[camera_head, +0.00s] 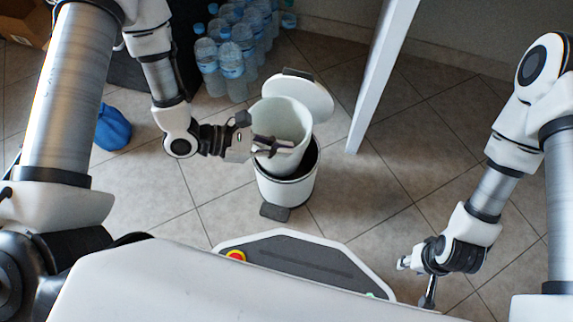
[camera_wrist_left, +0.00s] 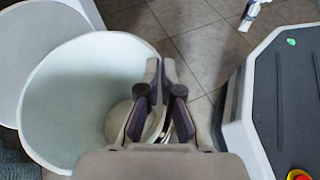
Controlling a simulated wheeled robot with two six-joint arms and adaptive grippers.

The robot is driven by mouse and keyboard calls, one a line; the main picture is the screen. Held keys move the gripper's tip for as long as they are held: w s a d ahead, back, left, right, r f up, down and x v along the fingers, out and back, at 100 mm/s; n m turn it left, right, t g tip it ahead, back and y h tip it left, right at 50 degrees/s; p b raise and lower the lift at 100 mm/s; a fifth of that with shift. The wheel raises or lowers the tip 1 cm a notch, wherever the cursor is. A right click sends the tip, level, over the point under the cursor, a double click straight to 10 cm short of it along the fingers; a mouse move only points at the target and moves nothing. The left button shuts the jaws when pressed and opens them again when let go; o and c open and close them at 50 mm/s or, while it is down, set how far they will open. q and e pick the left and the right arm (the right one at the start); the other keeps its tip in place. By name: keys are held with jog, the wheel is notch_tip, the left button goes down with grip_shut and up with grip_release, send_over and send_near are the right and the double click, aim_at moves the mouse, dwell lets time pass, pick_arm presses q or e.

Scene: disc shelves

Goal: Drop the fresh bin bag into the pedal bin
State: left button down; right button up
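The fresh bin bag (camera_head: 285,113) appears as a pale, open-topped liner standing above the pedal bin, its lower end inside the bin's mouth. The white pedal bin (camera_head: 287,192) stands on the floor with its round lid (camera_head: 312,97) up and a dark inside rim showing. My left gripper (camera_head: 270,146) is at the bag's near rim, fingers closed together on its wall. The bag's wide opening also shows in the left wrist view (camera_wrist_left: 80,90), beside the fingers (camera_wrist_left: 164,85). My right gripper (camera_head: 416,279) is empty, its fingers spread, low at the right, far from the bin.
Several water bottles (camera_head: 232,62) stand behind the bin. A blue bag (camera_head: 113,128) lies on the floor at the left. A white upright panel (camera_head: 383,75) stands right of the bin. The tiled floor between bin and right arm is clear.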

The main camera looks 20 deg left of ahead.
pick_arm(q)
jog(key=shift+r, duration=0.1)
jog(key=c, duration=1.2)
grip_release()
jog(key=shift+c, duration=0.2)
jog(key=shift+a, duration=0.1)
jog(key=v, duration=1.2)
